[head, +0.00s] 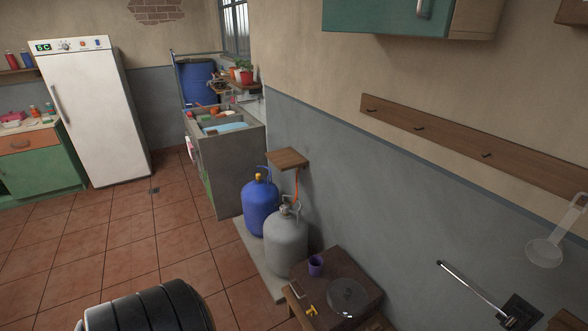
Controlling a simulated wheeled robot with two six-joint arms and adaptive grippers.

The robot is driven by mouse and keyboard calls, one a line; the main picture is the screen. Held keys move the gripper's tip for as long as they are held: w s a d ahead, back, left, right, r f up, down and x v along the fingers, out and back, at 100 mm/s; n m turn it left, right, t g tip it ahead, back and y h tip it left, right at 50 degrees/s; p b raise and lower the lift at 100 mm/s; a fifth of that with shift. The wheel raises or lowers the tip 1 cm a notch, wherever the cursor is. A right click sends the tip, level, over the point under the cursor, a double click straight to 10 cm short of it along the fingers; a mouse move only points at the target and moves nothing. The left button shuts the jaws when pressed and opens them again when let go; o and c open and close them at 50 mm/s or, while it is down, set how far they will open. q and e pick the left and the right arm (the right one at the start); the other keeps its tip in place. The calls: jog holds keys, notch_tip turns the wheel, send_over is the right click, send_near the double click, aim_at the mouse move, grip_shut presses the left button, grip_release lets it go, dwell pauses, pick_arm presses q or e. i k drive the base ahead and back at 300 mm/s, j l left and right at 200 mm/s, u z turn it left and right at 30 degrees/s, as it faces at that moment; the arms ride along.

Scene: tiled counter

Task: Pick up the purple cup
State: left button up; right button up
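The purple cup (316,266) stands upright on a low brown wooden table (358,280) at the bottom centre-right of the head view, near the table's back left corner. A round grey disc, perhaps a lid (347,296), lies to its right, and a small yellow item (311,310) lies in front of it. Neither gripper shows in this view.
A grey gas cylinder (286,242) and a blue one (260,206) stand just left of the table on a pale slab. The grey-blue wall (385,215) is close behind. A ladle (550,245) hangs at right.

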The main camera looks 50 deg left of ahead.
aim_at(315, 262)
jog(key=u, duration=1.35)
jog(key=i+j+z, duration=0.15)
jog(key=i+j, duration=0.25)
jog(key=i+j+z, duration=0.15)
jog(key=i+j, duration=0.2)
jog(key=i+j+z, duration=0.15)
jog(key=i+j, duration=0.2)
jog(key=j, duration=0.2)
jog(key=i+j+z, duration=0.15)
jog(key=i+j, duration=0.2)
jog(key=j, duration=0.2)
